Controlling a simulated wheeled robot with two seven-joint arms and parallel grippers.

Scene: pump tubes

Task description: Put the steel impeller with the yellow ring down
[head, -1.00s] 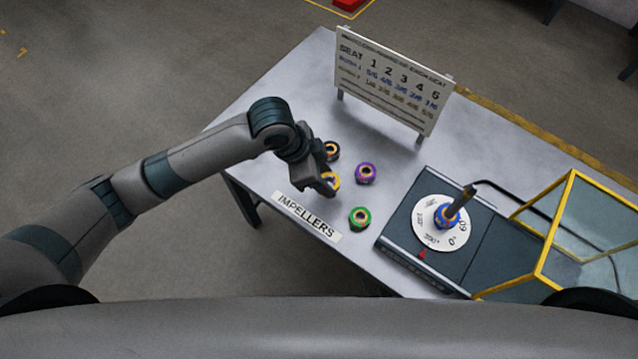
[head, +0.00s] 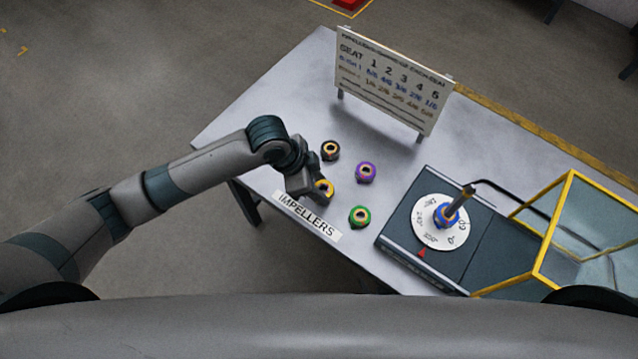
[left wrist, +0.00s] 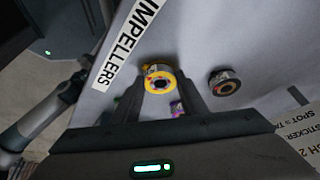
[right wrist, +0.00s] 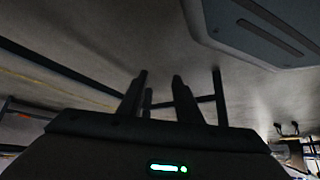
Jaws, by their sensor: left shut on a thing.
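The steel impeller with the yellow ring (head: 326,188) is near the tabletop, beside the IMPELLERS label (head: 307,217). My left gripper (left wrist: 160,84) is shut on it; the yellow ring (left wrist: 160,76) shows between the fingertips in the left wrist view. I cannot tell whether the impeller touches the table. In the head view my left gripper (head: 314,186) partly covers it. My right gripper (right wrist: 160,85) is open and empty in the right wrist view, below the table's level; it is outside the head view.
Black (head: 330,150), purple (head: 365,172) and green (head: 360,216) impellers stand nearby on the table. A blue one (head: 443,216) sits on the dial disc (head: 426,233) of a dark unit. A sign board (head: 392,80) stands behind, and a yellow-framed clear guard (head: 575,235) is at right.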

